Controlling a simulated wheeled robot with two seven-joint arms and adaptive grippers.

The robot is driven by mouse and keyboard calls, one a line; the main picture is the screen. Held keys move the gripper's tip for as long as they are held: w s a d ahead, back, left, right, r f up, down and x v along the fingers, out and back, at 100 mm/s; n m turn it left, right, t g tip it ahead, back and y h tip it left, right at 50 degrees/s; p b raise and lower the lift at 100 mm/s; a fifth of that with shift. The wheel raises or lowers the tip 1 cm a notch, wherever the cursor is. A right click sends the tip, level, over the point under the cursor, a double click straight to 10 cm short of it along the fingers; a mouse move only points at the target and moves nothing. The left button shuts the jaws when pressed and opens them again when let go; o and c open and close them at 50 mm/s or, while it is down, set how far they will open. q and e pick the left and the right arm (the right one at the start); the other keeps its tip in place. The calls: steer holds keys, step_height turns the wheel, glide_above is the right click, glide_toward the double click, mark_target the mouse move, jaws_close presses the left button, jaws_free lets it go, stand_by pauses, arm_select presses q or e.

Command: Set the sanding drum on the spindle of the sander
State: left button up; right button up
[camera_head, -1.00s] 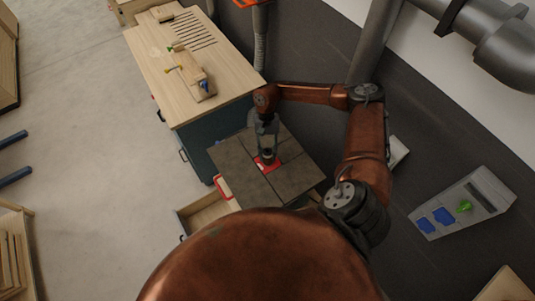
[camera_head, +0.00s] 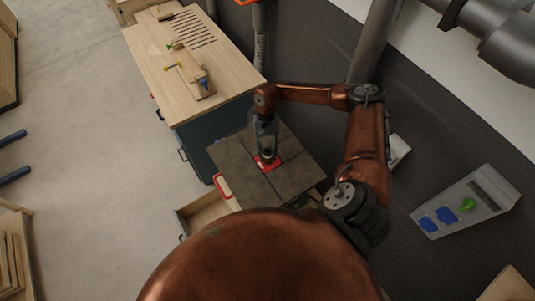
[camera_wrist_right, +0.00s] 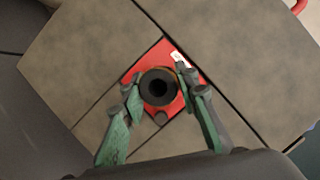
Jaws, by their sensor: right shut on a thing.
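The sanding drum (camera_wrist_right: 158,87) is a dark, hollow cylinder, seen from above in the right wrist view with its bore facing up. My right gripper (camera_wrist_right: 163,90) is shut on it, with a green finger on each side. Below it is the red plate (camera_wrist_right: 183,60) of the sander, set in a grey tiled top (camera_wrist_right: 90,55). The spindle cannot be made out; the drum and its dark bore hide that spot. In the head view my right gripper (camera_head: 266,148) points down over the red plate (camera_head: 268,164). My left gripper is not in view.
A wooden workbench (camera_head: 165,85) with a clamp-like wooden tool (camera_head: 199,82) stands beyond the grey top. An open drawer (camera_head: 205,212) sticks out at the near left. A grey box (camera_head: 465,202) with blue and green parts lies at the right.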

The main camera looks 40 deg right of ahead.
steer(key=shift+f+b, duration=0.5)
steer(key=shift+f, duration=0.1)
steer(key=o, duration=1.3)
steer(key=v, duration=1.2)
steer(key=shift+r, duration=0.1)
